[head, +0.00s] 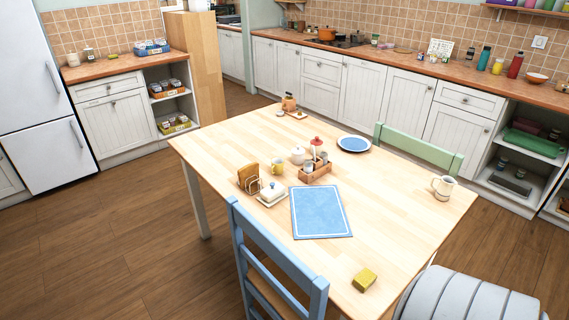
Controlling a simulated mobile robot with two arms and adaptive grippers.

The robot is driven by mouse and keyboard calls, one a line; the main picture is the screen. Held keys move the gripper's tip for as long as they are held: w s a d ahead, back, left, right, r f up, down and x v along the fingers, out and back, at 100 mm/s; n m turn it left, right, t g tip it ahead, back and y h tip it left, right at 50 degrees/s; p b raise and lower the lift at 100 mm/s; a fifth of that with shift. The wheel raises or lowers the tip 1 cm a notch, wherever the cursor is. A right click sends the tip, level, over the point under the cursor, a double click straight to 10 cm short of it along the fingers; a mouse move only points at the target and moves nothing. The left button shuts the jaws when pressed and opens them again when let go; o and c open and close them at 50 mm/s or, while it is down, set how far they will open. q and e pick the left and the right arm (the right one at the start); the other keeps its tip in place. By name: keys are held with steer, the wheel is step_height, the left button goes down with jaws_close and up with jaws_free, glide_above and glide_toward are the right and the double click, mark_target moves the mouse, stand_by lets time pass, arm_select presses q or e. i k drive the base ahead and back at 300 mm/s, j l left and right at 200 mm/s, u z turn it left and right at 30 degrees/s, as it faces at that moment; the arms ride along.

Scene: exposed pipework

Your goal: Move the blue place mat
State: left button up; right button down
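The blue place mat (319,212) lies flat on the wooden table (405,215), near the edge by the blue chair. It is a rectangle with a pale border line. Nothing rests on it. A wooden caddy with small containers stands just beyond its far edge, and a butter dish is by its far left corner. Neither of my grippers is in the head view.
Around the mat are the butter dish (271,193), toast rack (249,179), caddy (315,172), blue plate (354,144), mug (443,187) and yellow sponge (364,279). A blue chair (275,265) and green chair (418,150) flank the table. The tabletop right of the mat is clear.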

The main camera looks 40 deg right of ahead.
mark_target(318, 212)
steer(key=i+j, duration=0.15)
steer(key=i, duration=0.3)
steer(key=i+j+z, duration=0.1)
steer(key=i, duration=0.3)
steer(key=i+j, duration=0.15)
steer(key=i, duration=0.3)
steer(key=i+j+z, duration=0.15)
steer(key=i, duration=0.25)
steer(key=i+z, duration=0.6)
steer(key=z, duration=0.2)
steer(key=i+j+z, duration=0.2)
steer(key=z, duration=0.2)
steer(key=i+j+z, duration=0.25)
steer(key=z, duration=0.15)
steer(key=i, duration=0.05)
